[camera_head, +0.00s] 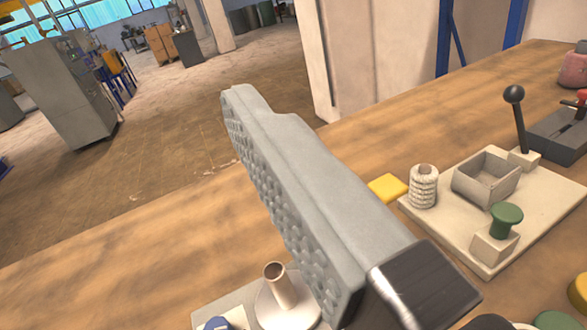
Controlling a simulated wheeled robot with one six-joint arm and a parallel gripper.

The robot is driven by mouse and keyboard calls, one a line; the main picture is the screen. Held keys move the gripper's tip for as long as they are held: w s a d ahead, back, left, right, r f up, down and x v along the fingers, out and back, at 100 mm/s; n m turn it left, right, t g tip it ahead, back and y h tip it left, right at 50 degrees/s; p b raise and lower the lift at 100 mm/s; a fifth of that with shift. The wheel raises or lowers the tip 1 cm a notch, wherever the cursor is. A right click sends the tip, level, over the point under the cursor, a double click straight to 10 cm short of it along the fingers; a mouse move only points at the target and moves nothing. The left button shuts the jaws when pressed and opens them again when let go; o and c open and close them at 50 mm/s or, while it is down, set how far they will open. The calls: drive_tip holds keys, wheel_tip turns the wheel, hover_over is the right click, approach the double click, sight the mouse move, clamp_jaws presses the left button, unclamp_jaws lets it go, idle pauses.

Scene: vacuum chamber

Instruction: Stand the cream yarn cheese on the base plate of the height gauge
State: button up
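A cream yarn cheese (424,187), a ribbed winding with a tan tube end on top, stands upright, seemingly on the left corner of a beige base plate (455,236). The plate also carries a grey open box (486,177), a green knob on a block (505,222) and a black-balled lever (517,122). I cannot tell for sure that this is the height gauge. One grey finger of my gripper (285,180) crosses the middle, its dimpled pad bare, left of the yarn cheese and apart from it. The other finger is out of view.
A yellow block (387,188) lies just left of the yarn cheese. A metal tube on a round foot (277,290) stands at the bottom, partly hidden by my finger. A dark grey device (557,135) is at the right. The far wooden tabletop (395,125) is mostly clear.

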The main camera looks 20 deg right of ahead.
drive_tip(key=w+d+f+m+g+h, duration=0.1)
drive_tip(key=w+f+m+g+h, duration=0.1)
drive_tip(key=w+m+h, duration=0.55)
drive_tip(key=w+d+f+m+g+h, duration=0.25)
drive_tip(key=w+h, duration=0.25)
drive_tip(key=w, duration=0.6)
drive_tip(key=w+a+f+m+g+h, duration=0.1)
drive_tip(key=a+f+m+g+h, duration=0.15)
drive_tip(key=f+g, duration=0.5)
drive_tip(key=w+a+f+m+g+h, duration=0.1)
drive_tip(key=a+f+g, duration=0.3)
drive_tip(key=f, duration=0.6)
drive_tip(key=shift+g, duration=0.5)
drive_tip(key=x, duration=1.2)
drive_tip(key=shift+w+d+f, duration=0.2)
drive_tip(key=shift+d+f, duration=0.1)
drive_tip(key=shift+f, duration=0.15)
drive_tip(key=shift+x, duration=2.65)
drive_tip(key=shift+s+r, duration=0.1)
